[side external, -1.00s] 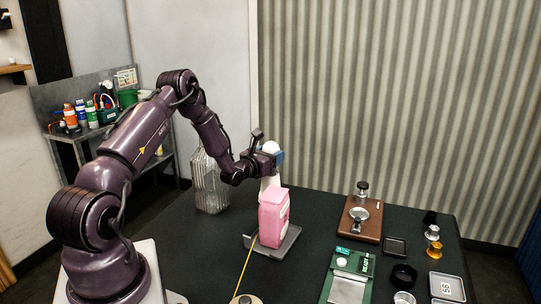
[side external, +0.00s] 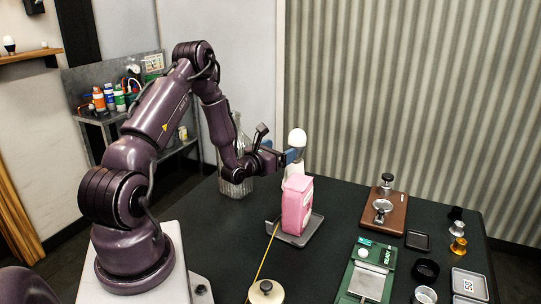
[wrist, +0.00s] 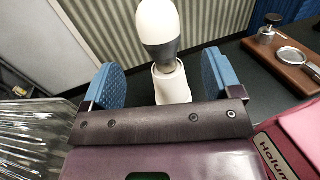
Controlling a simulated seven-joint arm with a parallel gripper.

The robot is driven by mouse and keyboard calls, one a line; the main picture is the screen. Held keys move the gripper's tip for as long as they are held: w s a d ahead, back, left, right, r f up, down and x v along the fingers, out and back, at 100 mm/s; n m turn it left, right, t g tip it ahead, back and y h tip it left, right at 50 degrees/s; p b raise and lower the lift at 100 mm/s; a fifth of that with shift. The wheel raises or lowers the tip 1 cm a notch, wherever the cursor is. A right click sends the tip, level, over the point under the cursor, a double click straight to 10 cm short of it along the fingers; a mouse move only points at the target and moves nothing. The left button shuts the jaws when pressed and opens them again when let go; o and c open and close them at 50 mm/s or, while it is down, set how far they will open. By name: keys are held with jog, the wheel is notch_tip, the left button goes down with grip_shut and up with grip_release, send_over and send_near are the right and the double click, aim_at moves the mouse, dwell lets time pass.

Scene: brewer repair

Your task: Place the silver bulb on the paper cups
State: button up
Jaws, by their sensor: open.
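The bulb (wrist: 157,25), with a white dome, a grey collar and a narrow metal base, stands upright with its base end at the top of the white paper cups (wrist: 172,86). It also shows in the side view (side external: 297,138), above the cups (side external: 294,170), which are partly hidden by a pink bag. My gripper (wrist: 162,72) is open, with blue fingers spread left and right. It is level with the cups and bulb base, drawn back, with a gap on each side. In the side view, my gripper (side external: 291,155) is just left of the bulb.
The pink bag (side external: 297,205) stands on a grey tray (side external: 311,232) in front of the cups. A clear glass vessel (side external: 237,180) is behind my wrist. A wooden stand (side external: 383,213) and several small items occupy the table's right. Another bulb (side external: 9,45) sits on the wall shelf.

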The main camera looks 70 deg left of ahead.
jog(key=d+r+m+t+h, duration=0.1)
jog(key=d+r+m+h, duration=0.1)
jog(key=d, duration=0.1)
jog(key=w+d+r+m+t+h, duration=0.1)
jog(key=d+r+m+h, duration=0.1)
jog(key=d+r+h, duration=0.1)
jog(key=w+d+r+m+h, duration=0.1)
jog(key=d+r+m+h, duration=0.1)
jog(key=d+m, duration=0.1)
jog(key=shift+d+r+t+h, duration=0.2)
jog(key=shift+d+t+h, duration=0.2)
jog(key=shift+d, duration=0.35)
jog(key=s+d+r+m+g+h, duration=0.2)
jog(key=d+r+m+g+h, duration=0.15)
jog(key=d+m, duration=0.35)
jog(key=s+d+r+m+g+h, duration=0.1)
jog(key=d+r+m+g+h, duration=0.3)
jog(key=d, duration=0.5)
jog(key=s+d+r+m+g+h, duration=0.2)
jog(key=d+m+g+h, duration=0.1)
jog(key=d+m+h, duration=0.3)
jog(key=s+d+m+g+y, duration=0.4)
jog(key=s+d+m+g, duration=0.15)
jog(key=s+m, duration=0.2)
jog(key=s+a+r+m+t+y, duration=0.3)
jog(key=s+m+y, duration=0.4)
jog(key=m, duration=0.3)
jog(key=shift+a+r+y, duration=0.35)
jog(key=shift+a+y, duration=0.4)
jog(key=shift+a, duration=0.1)
